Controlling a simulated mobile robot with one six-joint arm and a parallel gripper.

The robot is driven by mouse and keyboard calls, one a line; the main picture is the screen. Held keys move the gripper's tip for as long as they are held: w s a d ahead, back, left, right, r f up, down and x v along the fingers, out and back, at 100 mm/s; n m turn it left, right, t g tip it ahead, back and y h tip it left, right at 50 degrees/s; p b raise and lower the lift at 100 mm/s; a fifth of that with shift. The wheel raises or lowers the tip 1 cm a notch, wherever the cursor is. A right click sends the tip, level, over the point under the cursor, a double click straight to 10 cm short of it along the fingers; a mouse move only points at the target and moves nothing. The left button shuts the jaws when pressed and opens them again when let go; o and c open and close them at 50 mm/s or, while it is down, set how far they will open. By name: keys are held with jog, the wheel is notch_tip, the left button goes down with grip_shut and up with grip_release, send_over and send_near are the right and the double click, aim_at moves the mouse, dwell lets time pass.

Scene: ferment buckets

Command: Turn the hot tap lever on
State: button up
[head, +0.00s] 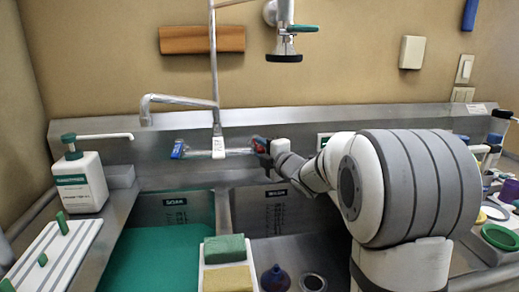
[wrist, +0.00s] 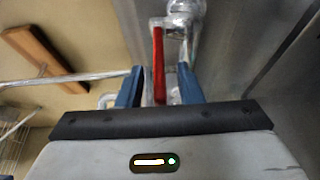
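The red hot tap lever (wrist: 158,62) stands between the two blue fingers of my gripper (wrist: 160,88) in the wrist view. A gap shows on each side of the lever, so the gripper is open around it and not clamped. In the head view my gripper (head: 264,152) is at the right end of the wall tap (head: 218,146), where a bit of the red lever (head: 258,142) shows. The blue lever (head: 178,149) is at the tap's left end. The fingers mostly hide the red lever in the head view.
The spout (head: 175,100) and riser pipe rise above the tap. A spray head (head: 284,45) hangs higher up. Below are a basin of green liquid (head: 160,255), sponges (head: 224,248) and a second basin. A soap bottle (head: 80,180) stands left; items clutter the right.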

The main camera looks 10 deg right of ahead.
jog(key=shift+w+a, duration=0.2)
jog(key=shift+w, duration=0.3)
jog(key=shift+c, duration=0.2)
grip_shut()
